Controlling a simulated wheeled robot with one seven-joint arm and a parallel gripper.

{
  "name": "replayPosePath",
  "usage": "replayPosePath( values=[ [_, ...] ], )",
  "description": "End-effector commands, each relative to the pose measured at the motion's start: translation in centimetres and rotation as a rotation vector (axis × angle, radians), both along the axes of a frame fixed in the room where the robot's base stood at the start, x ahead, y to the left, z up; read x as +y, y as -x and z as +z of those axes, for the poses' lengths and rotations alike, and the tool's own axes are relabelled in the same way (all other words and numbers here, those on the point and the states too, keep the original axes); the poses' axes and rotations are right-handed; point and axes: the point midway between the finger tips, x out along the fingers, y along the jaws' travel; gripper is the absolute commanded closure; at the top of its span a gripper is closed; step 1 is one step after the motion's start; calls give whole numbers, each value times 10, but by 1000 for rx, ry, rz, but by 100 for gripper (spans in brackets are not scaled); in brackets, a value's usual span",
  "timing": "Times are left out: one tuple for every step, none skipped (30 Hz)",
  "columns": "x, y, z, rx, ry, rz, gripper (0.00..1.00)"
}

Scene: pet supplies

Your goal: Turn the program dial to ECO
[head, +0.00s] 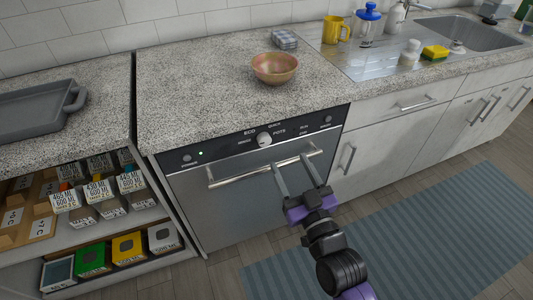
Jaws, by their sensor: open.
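The program dial (264,140) is a small pale round knob on the black control strip of the dishwasher (240,202). Labels stand around it. The ECO label (249,132) is at its upper left, with QUICK above and POTS to the right. The dial's pointer is too small to read. My gripper (290,162) is open and empty, its two fingers spread and pointing at the dishwasher front. Its fingertips overlap the handle bar in the picture, below and right of the dial. I cannot tell whether they touch the bar.
The handle bar (235,178) runs across the door below the dial. A bowl (274,68) stands on the counter above. An open shelf (95,230) is at left, a striped rug (400,250) on the floor at right.

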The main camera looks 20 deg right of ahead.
Motion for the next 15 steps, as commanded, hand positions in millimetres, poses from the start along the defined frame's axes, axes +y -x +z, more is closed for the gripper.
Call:
replayPosePath(
  values=[
    [-1, -22, -9, -3, 11, 1, 41],
    [-1, -32, -11, 0, 18, 2, 41],
    [-1, -45, -14, 5, 29, 3, 41],
    [-1, -53, -16, 13, 37, 5, 41],
    [-1, -60, -19, 20, 45, 6, 41],
    [-1, -69, -24, 35, 57, 9, 41],
    [0, -75, -30, 55, 68, 13, 41],
    [1, -77, -39, 78, 81, 17, 41],
    [3, -75, -54, 113, 98, 23, 41],
    [3, -75, -58, 123, 109, 26, 41],
    [4, -75, -57, 126, 120, 26, 41],
    [4, -76, -57, 127, 131, 27, 41],
    [4, -77, -57, 128, 138, 27, 41],
    [4, -79, -57, 127, 142, 27, 41],
    [4, -82, -57, 127, 143, 27, 41]
  ],
)
